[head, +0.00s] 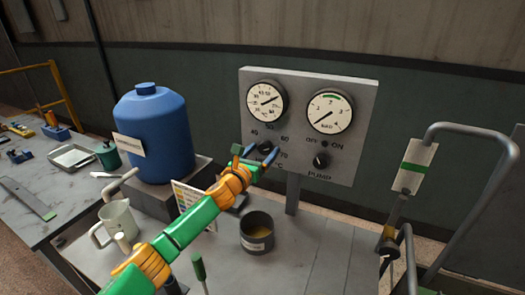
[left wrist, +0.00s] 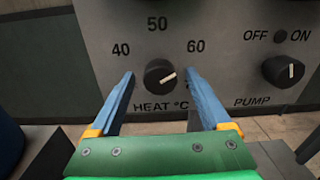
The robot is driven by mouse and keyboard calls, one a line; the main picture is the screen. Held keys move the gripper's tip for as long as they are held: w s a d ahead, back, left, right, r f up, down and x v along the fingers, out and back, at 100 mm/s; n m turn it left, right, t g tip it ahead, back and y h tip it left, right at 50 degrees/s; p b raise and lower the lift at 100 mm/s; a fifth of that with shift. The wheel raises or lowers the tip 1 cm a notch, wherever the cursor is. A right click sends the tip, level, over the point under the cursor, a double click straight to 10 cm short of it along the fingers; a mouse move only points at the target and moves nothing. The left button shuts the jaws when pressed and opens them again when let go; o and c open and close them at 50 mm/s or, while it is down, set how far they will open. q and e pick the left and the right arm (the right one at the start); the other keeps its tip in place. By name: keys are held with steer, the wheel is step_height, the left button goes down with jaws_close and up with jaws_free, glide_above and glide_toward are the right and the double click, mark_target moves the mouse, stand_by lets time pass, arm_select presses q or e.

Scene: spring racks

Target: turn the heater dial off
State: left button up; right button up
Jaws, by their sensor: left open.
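The heater dial (left wrist: 160,75) is a round black knob with a pale pointer line, marked HEAT °C, on the grey panel (left wrist: 215,25). Its pointer aims right and slightly up, below the 60 mark; the 70 mark is mostly hidden by a finger. In the head view the dial (head: 267,147) is partly covered by my gripper. My left gripper (head: 254,154) is open, its two blue fingers reaching toward the panel on either side of the dial. In the left wrist view the dial appears between the fingertips; contact cannot be told. My right gripper is not in view.
The pump knob (head: 321,160) is to the right of the dial, below two gauges (head: 266,101). A dark pot (head: 257,233) stands on the bench below. A blue tank (head: 153,135) and a jug (head: 118,222) stand left. A bent metal pipe (head: 480,130) rises at right.

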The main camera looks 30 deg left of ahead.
arm_select(q)
steer(key=shift+s+r, duration=0.2)
steer(key=shift+s, duration=0.1)
steer(key=shift+c, duration=0.2)
jaws_close()
